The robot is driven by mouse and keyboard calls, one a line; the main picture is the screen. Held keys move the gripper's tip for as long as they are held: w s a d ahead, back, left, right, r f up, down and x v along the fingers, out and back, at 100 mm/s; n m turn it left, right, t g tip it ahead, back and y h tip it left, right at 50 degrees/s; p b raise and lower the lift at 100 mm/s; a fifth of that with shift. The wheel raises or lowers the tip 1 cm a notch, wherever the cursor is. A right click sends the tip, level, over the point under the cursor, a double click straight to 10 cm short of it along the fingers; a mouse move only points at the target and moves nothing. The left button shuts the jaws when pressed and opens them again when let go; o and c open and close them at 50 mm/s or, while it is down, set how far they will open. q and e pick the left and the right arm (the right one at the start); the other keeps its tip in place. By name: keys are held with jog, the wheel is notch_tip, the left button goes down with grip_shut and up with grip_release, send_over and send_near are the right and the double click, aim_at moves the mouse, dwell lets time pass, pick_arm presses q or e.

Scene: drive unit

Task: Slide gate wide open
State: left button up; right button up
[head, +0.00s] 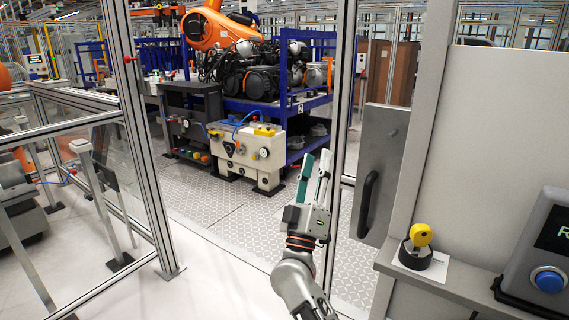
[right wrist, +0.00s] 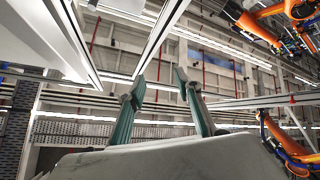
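The gate (head: 343,105) shows its upright aluminium edge right of the walkway opening. A grey plate (head: 385,150) with a black vertical handle (head: 367,203) sits just right of that edge, partly behind the fixed grey panel. A wide gap lies between the gate edge and the left frame post (head: 148,150). My right gripper (head: 315,168) points up in this gap, left of the gate edge and handle. Its fingers are apart with nothing held; in the right wrist view (right wrist: 158,88) a metal profile shows beyond them. Whether it touches the gate edge I cannot tell. My left gripper is out of view.
A ledge at right carries a yellow knob on a black base (head: 420,240) and a box with a blue button (head: 548,279). Through the opening, a white workstation (head: 245,155), blue rack (head: 310,130) and orange robot (head: 215,28) stand beyond clear tread-plate floor.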

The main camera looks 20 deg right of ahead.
jog(key=w+a+n+t+y, duration=0.1)
jog(key=a+n+t+y, duration=0.3)
jog(key=a+n+y, duration=0.3)
jog(key=shift+a+n+y+p, duration=0.25)
jog(key=shift+n+y+p, duration=0.15)
jog(key=shift+n+y, duration=2.45)
jog(key=shift+r+h, duration=0.1)
jog(key=shift+h, duration=0.15)
